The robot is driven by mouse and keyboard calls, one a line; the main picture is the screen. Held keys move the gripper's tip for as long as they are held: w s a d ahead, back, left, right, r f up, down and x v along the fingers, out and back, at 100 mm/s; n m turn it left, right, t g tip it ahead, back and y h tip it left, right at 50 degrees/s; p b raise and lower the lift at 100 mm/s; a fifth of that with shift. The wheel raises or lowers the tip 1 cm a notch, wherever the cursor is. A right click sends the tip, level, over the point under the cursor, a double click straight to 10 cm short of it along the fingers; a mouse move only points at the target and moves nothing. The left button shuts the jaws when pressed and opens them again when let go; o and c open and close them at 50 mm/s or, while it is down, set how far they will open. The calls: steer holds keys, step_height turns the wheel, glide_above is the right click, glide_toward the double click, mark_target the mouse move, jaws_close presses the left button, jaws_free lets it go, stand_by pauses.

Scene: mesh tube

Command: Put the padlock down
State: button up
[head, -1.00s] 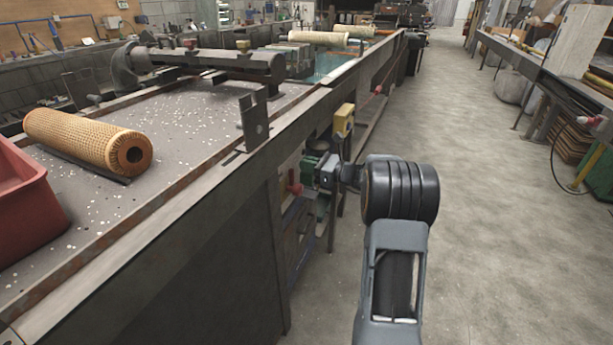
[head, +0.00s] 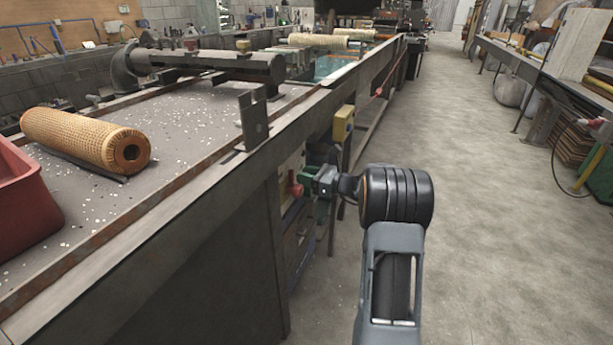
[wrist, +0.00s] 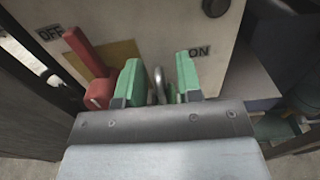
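In the wrist view, a bare metal shackle of the padlock (wrist: 159,84) shows between the two green fingers of my gripper (wrist: 160,67). A gap shows between the shackle and each finger. The padlock's body is hidden behind the front edge of my gripper, so I cannot tell whether the fingers press on it. In the head view, my gripper (head: 316,183) is beside the bench's side, low and close to a red lever (head: 295,189). The padlock is not distinguishable there.
A pale panel (wrist: 217,75) marked OFF and ON faces my gripper, with a red lever (wrist: 86,66) at the OFF side. A yellow box (head: 343,122) is on the bench side above. The bench top holds an orange mesh tube (head: 85,138) and red bin (head: 25,200). The aisle floor is clear.

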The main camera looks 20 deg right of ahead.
steer(key=shift+d+r, duration=0.1)
steer(key=shift+r, duration=0.05)
steer(key=p+v, duration=0.3)
steer(key=v, duration=0.8)
steer(key=s+a+n+g+h, duration=0.1)
steer(key=s+a+n+g, duration=0.35)
steer(key=a, duration=0.35)
steer(key=s+a+n+g, duration=0.3)
steer(key=a+n+g, duration=0.15)
steer(key=a, duration=0.25)
steer(key=s+a+n+h, duration=0.2)
steer(key=s+n+h, duration=0.3)
steer(key=s+n, duration=0.2)
steer(key=s+a+n+g+h, duration=0.1)
steer(key=s+a+n+h, duration=0.2)
steer(key=s+n+h, duration=0.3)
steer(key=s+n, duration=0.1)
steer(key=n, duration=0.4)
steer(key=shift+s+f, duration=0.15)
steer(key=shift+f, duration=0.1)
